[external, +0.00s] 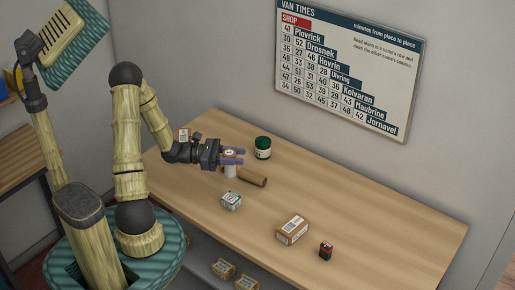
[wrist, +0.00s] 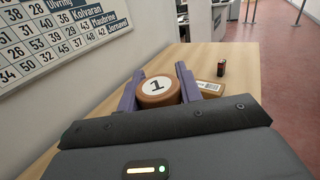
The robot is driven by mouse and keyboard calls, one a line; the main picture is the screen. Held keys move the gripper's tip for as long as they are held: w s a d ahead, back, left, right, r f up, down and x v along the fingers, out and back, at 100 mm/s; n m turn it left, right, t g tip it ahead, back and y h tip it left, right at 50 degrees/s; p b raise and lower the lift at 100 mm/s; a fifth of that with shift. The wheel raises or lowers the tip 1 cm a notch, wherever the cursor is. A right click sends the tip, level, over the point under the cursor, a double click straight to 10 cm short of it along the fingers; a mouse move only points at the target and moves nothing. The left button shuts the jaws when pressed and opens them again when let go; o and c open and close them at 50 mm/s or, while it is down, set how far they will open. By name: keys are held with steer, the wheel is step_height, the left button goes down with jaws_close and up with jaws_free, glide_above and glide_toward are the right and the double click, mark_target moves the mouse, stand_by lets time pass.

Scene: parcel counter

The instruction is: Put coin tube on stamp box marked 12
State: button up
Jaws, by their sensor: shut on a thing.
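My gripper (external: 234,155) has its purple fingers closed around an upright whitish tube, which I take to be the coin tube (external: 230,171). The tube's lower part is hidden in the wrist view. A small pale grey-blue box (external: 231,201) lies on the counter in front of the gripper. It may be the stamp box, but its marking is too small to read. I cannot tell whether the tube touches the counter.
A brown cardboard roll (external: 253,178) lies close beside the held tube. A green jar (external: 263,148) stands behind it. A brown parcel (external: 292,230) and a small black-and-red box (external: 326,250) stand to the right. The counter's right part (external: 390,220) is clear.

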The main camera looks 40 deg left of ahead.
step_height(320, 180, down, 6)
steer(key=shift+w+r, duration=0.1)
steer(key=shift+a, duration=0.1)
stand_by(0.3)
steer(key=shift+f, duration=2.05)
steer(key=shift+f, duration=0.15)
steer(key=o, duration=1.1)
